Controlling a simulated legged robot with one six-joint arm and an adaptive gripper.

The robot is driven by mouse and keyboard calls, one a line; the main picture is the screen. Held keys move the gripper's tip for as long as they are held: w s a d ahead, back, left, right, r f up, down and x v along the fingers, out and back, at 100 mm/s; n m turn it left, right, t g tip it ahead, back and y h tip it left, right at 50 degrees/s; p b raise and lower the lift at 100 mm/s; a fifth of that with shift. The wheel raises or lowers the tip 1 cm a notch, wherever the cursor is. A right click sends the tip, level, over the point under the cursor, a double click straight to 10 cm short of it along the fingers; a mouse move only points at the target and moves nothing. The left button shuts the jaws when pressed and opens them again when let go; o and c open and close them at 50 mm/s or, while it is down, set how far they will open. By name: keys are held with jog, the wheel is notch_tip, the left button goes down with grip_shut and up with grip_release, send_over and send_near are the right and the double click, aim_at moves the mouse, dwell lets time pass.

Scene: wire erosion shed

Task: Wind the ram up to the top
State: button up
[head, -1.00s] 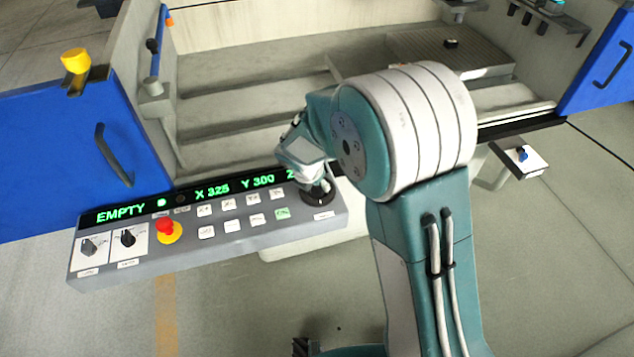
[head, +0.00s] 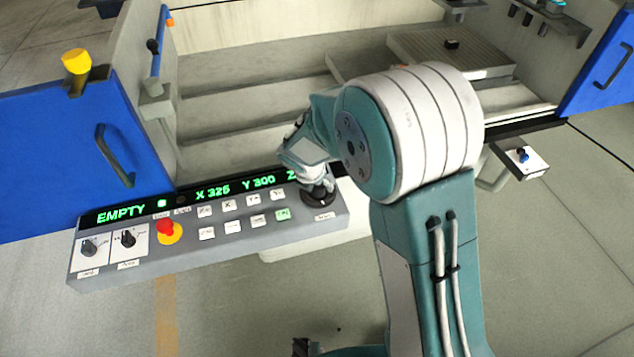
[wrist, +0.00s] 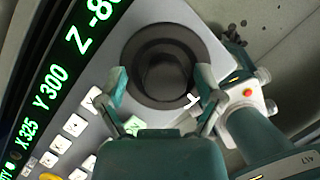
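The control panel (head: 205,255) runs along the machine's front, with a black round knob (head: 322,197) at its right end. In the wrist view the knob (wrist: 165,62) lies between the two fingers of my gripper (wrist: 161,80). The fingers sit at opposite sides of its rim; whether they press on it is unclear. In the head view my gripper (head: 312,180) points down over the knob, partly hiding it. The green readout (head: 190,196) shows EMPTY, X 325, Y 300. The wrist view shows Z beginning with -8, the rest cut off. I cannot make out the ram.
A red emergency stop (head: 167,228), two rotary switches (head: 108,242) and rows of white buttons (head: 230,226), one lit green (head: 282,215), are left of the knob. Blue doors (head: 60,165) flank the bay. A dark block (head: 452,44) sits on a grooved plate (head: 480,60).

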jog(key=shift+s, duration=0.1)
jog(key=v, duration=1.1)
jog(key=shift+a+r, duration=0.15)
jog(key=shift+r, duration=0.2)
jog(key=shift+s, duration=0.1)
jog(key=s+d+r+m, duration=0.9)
jog(key=d+m, duration=0.3)
jog(key=m, duration=0.3)
jog(key=s+d+r+m+y, duration=0.1)
jog(key=s+d+m, duration=0.1)
jog(key=s+m, duration=0.4)
jog(key=s+d+r+m+t+y, duration=0.1)
jog(key=s+d+m, duration=0.2)
jog(key=s+m, duration=0.3)
jog(key=shift+s+r+m+t, duration=0.3)
jog(key=shift+s+m, duration=0.1)
jog(key=shift+m, duration=1.3)
